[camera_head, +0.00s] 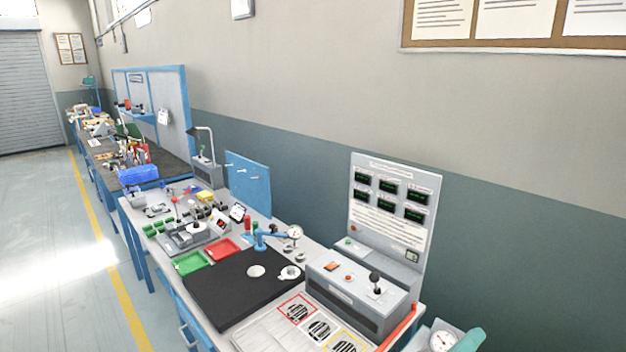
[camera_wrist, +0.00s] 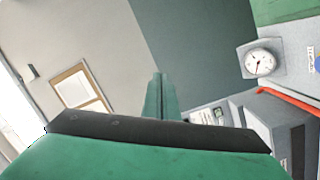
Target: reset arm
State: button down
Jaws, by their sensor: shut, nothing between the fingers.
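My gripper (camera_wrist: 158,82) shows in the wrist view as a narrow green finger tip rising past a dark bar. Its fingers are together with nothing between them, and it points at the plain wall, in free air.
The blower bench has a black mat (camera_head: 225,287), a red tray (camera_head: 222,250), a green tray (camera_head: 190,263) and a control box (camera_head: 345,300) with a lever. A display panel (camera_head: 392,205) stands behind. A dial gauge (camera_head: 442,341) is at bottom right, also in the wrist view (camera_wrist: 258,63).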

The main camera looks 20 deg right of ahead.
jog(key=w+a+f+n+t+y, duration=0.2)
jog(key=w+a+f+n+t, duration=0.1)
jog(key=a+n+t, duration=0.15)
jog(key=w+a+f+n+t+y, duration=0.2)
jog(key=w+a+f+n+t, duration=0.1)
jog(key=a+t, duration=0.25)
jog(key=s+a+f+n+t+y, duration=0.1)
jog(key=a+f+y, duration=0.2)
jog(key=a+f, duration=0.1)
jog(key=s+a+f+n+t+y, duration=0.1)
jog(key=s+a+f+y, duration=0.1)
jog(key=a+f, duration=0.3)
jog(key=s+a+f+n+y, duration=0.1)
jog(key=a+f+y, duration=0.3)
jog(key=a, duration=0.4)
jog(key=shift+s+a+f+t, duration=0.25)
jog(key=shift+s+f+t, duration=0.15)
jog(key=shift+s+f, duration=0.3)
jog(key=s+a+f+m+y, duration=0.2)
jog(key=s+a+m, duration=0.1)
jog(key=s+a, duration=0.5)
jog(key=s+a+f+m+g+y, duration=0.1)
jog(key=s+a+f+m+y, duration=0.1)
jog(key=s+a, duration=0.6)
jog(key=s+f+m, duration=0.1)
jog(key=s, duration=0.1)
jog(key=shift+s+f+y, duration=0.15)
jog(key=shift+s+y, duration=0.15)
jog(key=shift+y, duration=0.1)
jog(key=shift+m, duration=0.25)
